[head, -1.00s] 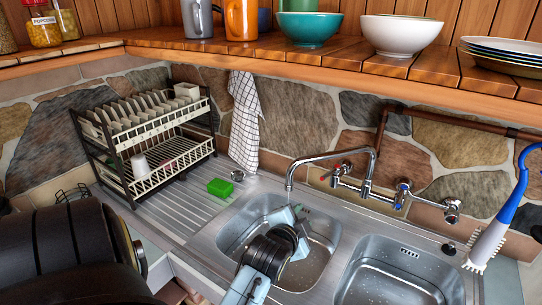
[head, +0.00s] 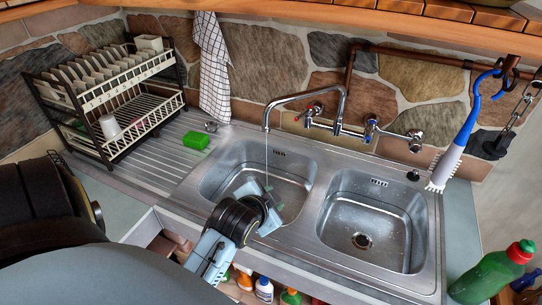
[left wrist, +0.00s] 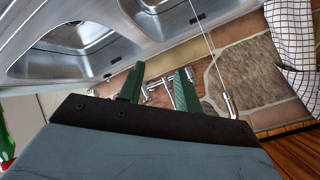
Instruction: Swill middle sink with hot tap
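The steel sink unit has a left basin (head: 215,190) and a right basin (head: 335,225). The curved spout (head: 305,94) hangs over the left basin, and a thin water stream (head: 267,160) falls from it. The stream also shows in the left wrist view (left wrist: 213,58). The red-marked tap (head: 312,112) and blue-marked tap (head: 371,126) sit on the wall pipe. My left gripper (head: 276,206) is inside or just above the left basin, close to the stream. Its two fingers (left wrist: 158,74) are apart with nothing between them. My right gripper is not in view.
A green sponge (head: 196,140) lies on the drainer beside a dish rack (head: 125,95). A checked towel (head: 212,70) hangs behind. A brush (head: 452,155) hangs at right, with a green bottle (head: 495,272) below. Several bottles stand under the sink.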

